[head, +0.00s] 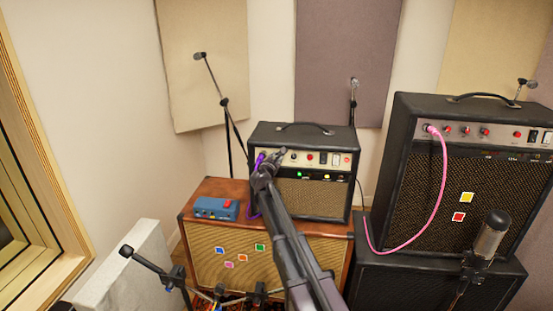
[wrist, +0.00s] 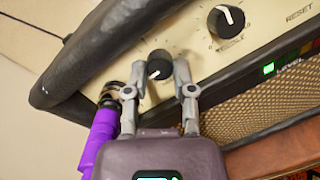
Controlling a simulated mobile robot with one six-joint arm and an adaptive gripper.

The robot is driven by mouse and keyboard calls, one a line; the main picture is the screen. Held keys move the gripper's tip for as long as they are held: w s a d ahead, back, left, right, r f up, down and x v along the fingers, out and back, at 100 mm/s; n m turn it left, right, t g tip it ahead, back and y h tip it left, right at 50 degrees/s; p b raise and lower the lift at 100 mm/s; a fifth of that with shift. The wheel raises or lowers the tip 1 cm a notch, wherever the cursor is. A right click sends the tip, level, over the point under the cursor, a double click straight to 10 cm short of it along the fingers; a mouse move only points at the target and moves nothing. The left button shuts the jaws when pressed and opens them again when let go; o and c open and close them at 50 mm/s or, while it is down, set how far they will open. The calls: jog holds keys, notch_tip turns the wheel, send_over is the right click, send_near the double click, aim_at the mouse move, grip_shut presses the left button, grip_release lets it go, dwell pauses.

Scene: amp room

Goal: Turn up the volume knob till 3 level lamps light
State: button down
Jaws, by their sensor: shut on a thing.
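The small black amp (head: 325,198) stands on a brown cabinet. My gripper (head: 281,153) is at the left part of its control panel. In the wrist view, my gripper (wrist: 160,69) has a finger on each side of a black knob (wrist: 159,64) and is shut on it. The knob's white pointer points down and slightly left in that view. Its label is not readable, so I cannot confirm it is the volume knob. A green level lamp (wrist: 268,68) glows beside the LEVEL label; the orange and red lamps beyond look dark. The green lamp also shows in the head view (head: 299,174).
A purple cable plug (wrist: 103,132) sits close beside the left finger. Another knob (wrist: 226,21) is to the right. A blue pedal (head: 217,209) lies on the brown cabinet (head: 216,259). A larger amp (head: 432,190) with a pink cable (head: 443,180) and microphone stands crowd the sides.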

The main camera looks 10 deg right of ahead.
jog(key=shift+d, duration=0.1)
jog(key=shift+c, duration=2.2)
grip_release()
jog(key=shift+n, duration=0.4)
jog(key=s+a+n+t+y+b, duration=0.15)
jog(key=s+a+n, duration=0.25)
jog(key=s+n, duration=0.7)
jog(key=s+d+f+m+g+p, duration=0.3)
jog(key=s+d+m+g, duration=0.2)
jog(key=s+m, duration=0.4)
jog(key=s+d+f+m+g+p, duration=0.3)
jog(key=s+m, duration=0.6)
jog(key=m, duration=0.6)
jog(key=shift+d+f+g+h, duration=0.35)
jog(key=shift+d+f+g, duration=0.15)
jog(key=shift+d+g, duration=0.75)
